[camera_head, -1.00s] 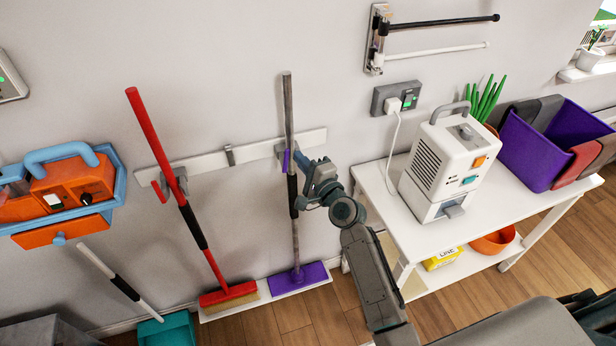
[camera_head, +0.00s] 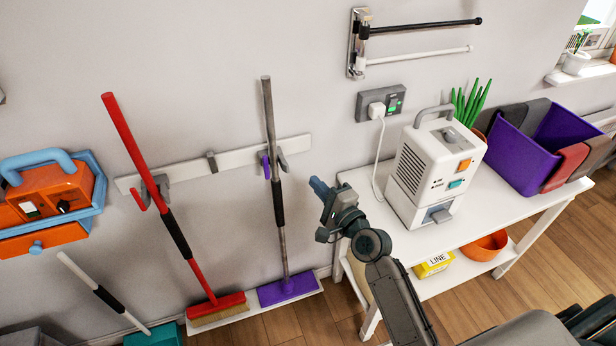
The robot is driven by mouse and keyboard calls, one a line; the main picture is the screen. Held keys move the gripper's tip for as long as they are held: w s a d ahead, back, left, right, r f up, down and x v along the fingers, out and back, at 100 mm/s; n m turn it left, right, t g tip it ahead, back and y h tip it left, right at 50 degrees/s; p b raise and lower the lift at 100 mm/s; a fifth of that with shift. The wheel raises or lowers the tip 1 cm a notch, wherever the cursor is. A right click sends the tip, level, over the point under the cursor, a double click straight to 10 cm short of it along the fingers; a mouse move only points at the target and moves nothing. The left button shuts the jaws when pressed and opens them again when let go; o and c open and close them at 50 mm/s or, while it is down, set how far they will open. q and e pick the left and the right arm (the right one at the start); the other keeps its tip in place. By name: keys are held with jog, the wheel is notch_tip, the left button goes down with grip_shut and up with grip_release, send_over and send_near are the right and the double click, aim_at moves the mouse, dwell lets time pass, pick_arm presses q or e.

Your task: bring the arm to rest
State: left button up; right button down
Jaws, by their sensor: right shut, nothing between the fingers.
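My right arm (camera_head: 400,300) comes up from the lower right in the head view. Its gripper (camera_head: 319,187) is shut and empty, apart from the purple mop (camera_head: 280,212) and to the right of its handle. The mop stands nearly upright in a holder on the white wall rail (camera_head: 236,160), its purple head on a low white ledge. My left gripper does not show.
A white table (camera_head: 430,240) with a white dryer unit (camera_head: 436,168) and a purple bin (camera_head: 530,150) stands to the right. A red broom (camera_head: 170,220) and an orange machine (camera_head: 55,195) are at left. A towel rail (camera_head: 420,45) is above.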

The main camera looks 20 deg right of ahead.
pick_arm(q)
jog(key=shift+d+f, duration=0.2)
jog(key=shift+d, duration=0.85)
pick_arm(e)
jog(key=shift+s+d, duration=0.2)
jog(key=shift+s, duration=0.4)
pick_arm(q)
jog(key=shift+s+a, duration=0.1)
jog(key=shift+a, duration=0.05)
